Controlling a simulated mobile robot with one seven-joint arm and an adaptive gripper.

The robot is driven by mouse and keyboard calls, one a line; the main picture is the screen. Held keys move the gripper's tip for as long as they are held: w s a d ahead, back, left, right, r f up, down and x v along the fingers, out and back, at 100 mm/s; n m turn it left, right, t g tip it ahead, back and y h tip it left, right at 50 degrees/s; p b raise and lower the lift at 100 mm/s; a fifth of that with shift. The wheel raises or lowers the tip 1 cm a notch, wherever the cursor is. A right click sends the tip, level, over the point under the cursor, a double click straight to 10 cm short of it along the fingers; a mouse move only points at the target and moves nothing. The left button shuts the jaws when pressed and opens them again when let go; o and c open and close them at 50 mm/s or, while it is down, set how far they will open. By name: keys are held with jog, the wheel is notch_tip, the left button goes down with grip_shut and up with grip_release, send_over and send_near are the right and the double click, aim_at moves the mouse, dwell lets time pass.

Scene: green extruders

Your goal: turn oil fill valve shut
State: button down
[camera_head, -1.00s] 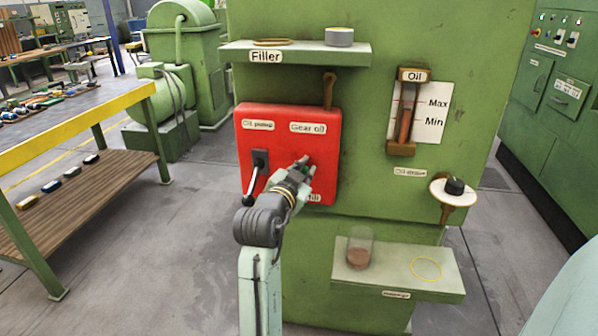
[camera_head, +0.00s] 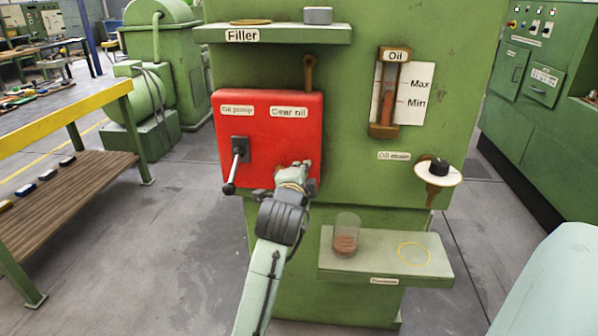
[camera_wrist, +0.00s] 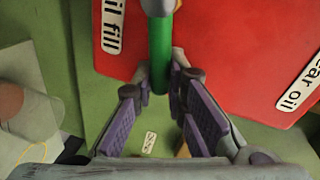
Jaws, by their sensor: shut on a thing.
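The red panel (camera_head: 268,130) carries the labels "Oil pump" and "Gear oil". My gripper (camera_head: 300,168) is at its lower right part and hides the valve there in the head view. In the wrist view, a green bar-shaped valve handle (camera_wrist: 161,50) stands out from the red panel (camera_wrist: 225,45), beside the "Oil fill" label (camera_wrist: 112,25). The purple-padded fingers of my gripper (camera_wrist: 158,85) are shut around the handle's end. The contact on each side is partly hidden.
A lower shelf (camera_head: 340,268) with a glass beaker (camera_head: 345,235) is below right. An upper shelf (camera_head: 230,36) is above the panel.

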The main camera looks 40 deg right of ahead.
jog(key=shift+s+d+f+m+b, duration=0.15)
jog(key=shift+f+m+b, duration=0.35)
jog(key=shift+f+m, duration=0.45)
jog(key=shift+r, duration=0.15)
jog(key=c, duration=1.9)
grip_release()
jog(key=shift+t, duration=0.3)
jog(key=v, duration=1.2)
jog(key=shift+r, duration=0.25)
